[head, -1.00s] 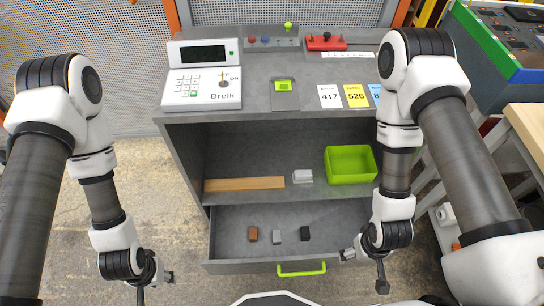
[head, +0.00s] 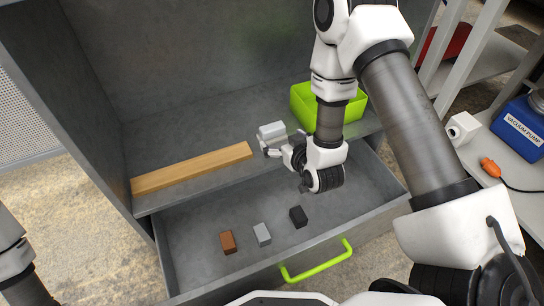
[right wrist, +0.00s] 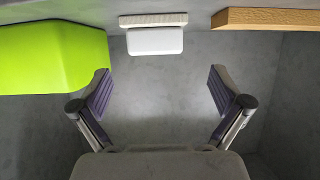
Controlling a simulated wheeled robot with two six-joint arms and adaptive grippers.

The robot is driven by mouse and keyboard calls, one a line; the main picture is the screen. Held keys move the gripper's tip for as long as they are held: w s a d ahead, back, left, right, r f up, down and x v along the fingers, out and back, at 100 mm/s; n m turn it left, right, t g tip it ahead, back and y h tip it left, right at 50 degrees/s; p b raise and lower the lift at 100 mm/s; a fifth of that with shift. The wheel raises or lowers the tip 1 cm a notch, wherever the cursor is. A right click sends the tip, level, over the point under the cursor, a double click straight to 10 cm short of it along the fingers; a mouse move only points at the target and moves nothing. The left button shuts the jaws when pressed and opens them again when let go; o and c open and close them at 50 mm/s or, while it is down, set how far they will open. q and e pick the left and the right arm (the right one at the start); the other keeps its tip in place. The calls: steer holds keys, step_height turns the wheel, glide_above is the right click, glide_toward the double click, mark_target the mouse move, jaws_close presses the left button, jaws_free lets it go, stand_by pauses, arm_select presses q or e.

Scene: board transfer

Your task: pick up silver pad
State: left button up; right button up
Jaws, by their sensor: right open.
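A pale silver-white block (head: 272,131) with a grey strip along one side sits on the shelf, left of the green bin. In the right wrist view the block (right wrist: 155,36) lies ahead of the fingers, centred between them and not touched. A small silver-grey block (head: 262,234) lies in the open drawer, between a brown block (head: 228,242) and a black block (head: 298,217). I cannot tell which is the silver pad. My right gripper (head: 274,148) is open and empty; it also shows in the right wrist view (right wrist: 159,92). My left gripper is out of view.
The green bin (head: 301,107) stands right of the pale block, partly behind my right arm. A wooden bar (head: 190,168) lies on the shelf to the left. The drawer with a green handle (head: 316,262) is open below the shelf.

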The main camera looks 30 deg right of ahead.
mark_target(275, 132)
steer(key=shift+w+d+f, duration=0.1)
steer(key=shift+w+f, duration=0.25)
steer(key=b+x, duration=0.1)
steer(key=x, duration=0.1)
steer(key=b+x, duration=0.4)
steer(key=x, duration=0.1)
steer(key=shift+d+f, duration=0.1)
steer(key=shift+d, duration=0.15)
steer(key=shift+w, duration=0.2)
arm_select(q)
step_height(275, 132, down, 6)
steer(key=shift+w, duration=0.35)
arm_select(e)
steer(key=shift+s, duration=0.1)
steer(key=c, duration=1.1)
